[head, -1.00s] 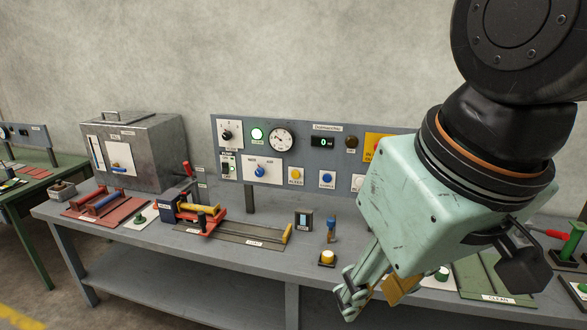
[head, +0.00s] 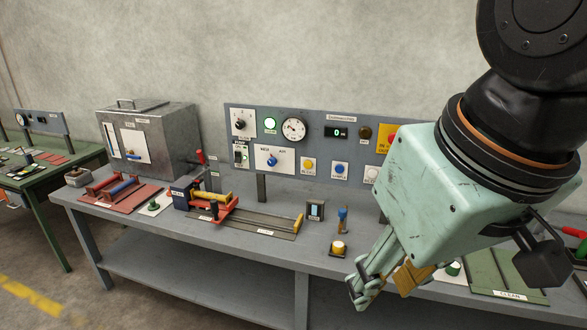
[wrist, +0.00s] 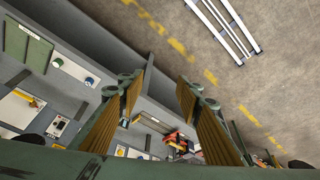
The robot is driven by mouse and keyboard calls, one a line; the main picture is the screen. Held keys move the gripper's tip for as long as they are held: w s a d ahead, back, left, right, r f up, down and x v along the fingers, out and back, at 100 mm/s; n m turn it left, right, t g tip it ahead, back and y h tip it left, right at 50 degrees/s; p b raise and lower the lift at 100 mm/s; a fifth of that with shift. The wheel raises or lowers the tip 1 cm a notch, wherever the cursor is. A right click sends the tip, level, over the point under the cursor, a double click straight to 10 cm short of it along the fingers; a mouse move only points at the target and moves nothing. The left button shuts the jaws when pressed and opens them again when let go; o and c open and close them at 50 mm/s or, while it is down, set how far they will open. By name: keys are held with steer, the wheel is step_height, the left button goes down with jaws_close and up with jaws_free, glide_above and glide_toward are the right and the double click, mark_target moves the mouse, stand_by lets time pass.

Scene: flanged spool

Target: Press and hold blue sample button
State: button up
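The blue sample button (head: 340,170) is a small round blue cap on a white labelled plate. It sits on the lower part of the upright grey control panel (head: 310,127) in the head view, between a yellow button (head: 308,164) and a white one (head: 372,173). My gripper (head: 382,283) is in front of the bench, lower and to the right of the blue button, and clear of it. In the wrist view my gripper (wrist: 160,86) has its two fingers apart with nothing between them. I cannot make out the blue button in the wrist view.
A yellow-striped floor lies in front.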

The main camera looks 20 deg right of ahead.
steer(key=shift+c, duration=0.5)
jaws_close()
stand_by(1.0)
